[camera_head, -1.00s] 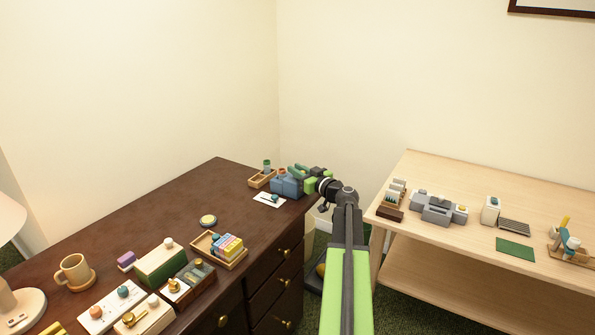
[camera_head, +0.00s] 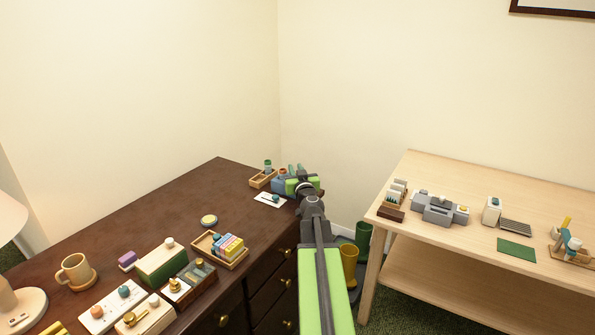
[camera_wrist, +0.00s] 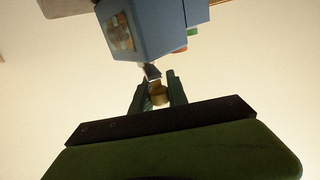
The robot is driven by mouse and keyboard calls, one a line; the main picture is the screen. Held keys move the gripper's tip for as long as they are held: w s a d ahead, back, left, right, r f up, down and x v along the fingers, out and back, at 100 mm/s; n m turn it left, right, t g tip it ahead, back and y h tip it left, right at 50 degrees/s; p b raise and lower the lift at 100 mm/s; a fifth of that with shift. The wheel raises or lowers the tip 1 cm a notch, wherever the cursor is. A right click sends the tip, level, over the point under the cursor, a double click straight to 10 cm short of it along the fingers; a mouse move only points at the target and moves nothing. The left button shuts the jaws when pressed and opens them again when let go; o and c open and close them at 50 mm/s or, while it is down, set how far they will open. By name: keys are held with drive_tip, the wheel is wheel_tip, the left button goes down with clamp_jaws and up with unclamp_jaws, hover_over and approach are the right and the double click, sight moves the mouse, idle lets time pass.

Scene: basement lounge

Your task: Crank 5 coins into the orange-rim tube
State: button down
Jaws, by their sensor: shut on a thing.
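The blue coin machine (camera_head: 280,185) stands at the far right corner of the dark desk, partly hidden by my arm. An orange rim (camera_head: 283,171) shows at its top, with green parts beside it. My gripper (camera_head: 298,186) is at the machine's near right side. In the wrist view the machine (camera_wrist: 160,25) fills the top, with a grey crank arm (camera_wrist: 151,71) below it. There my gripper (camera_wrist: 159,92) is shut on a brass-coloured crank knob (camera_wrist: 158,95).
A wooden tray (camera_head: 256,184) with a teal-topped tube is left of the machine. A white card (camera_head: 262,201) lies in front. A tray of coloured blocks (camera_head: 238,261) and several boxes stand nearer. Green (camera_head: 363,236) and yellow (camera_head: 349,262) bins stand between desk and light table (camera_head: 480,190).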

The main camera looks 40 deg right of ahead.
drive_tip(key=shift+w+m+g+h, duration=0.15)
drive_tip(key=shift+m+g+h, duration=0.75)
drive_tip(key=shift+h, duration=0.15)
drive_tip(key=shift+w+m+g+h, duration=0.15)
drive_tip(key=shift+m+g+h, duration=0.75)
drive_tip(key=shift+h, duration=0.15)
drive_tip(key=c, duration=1.3)
unclamp_jaws()
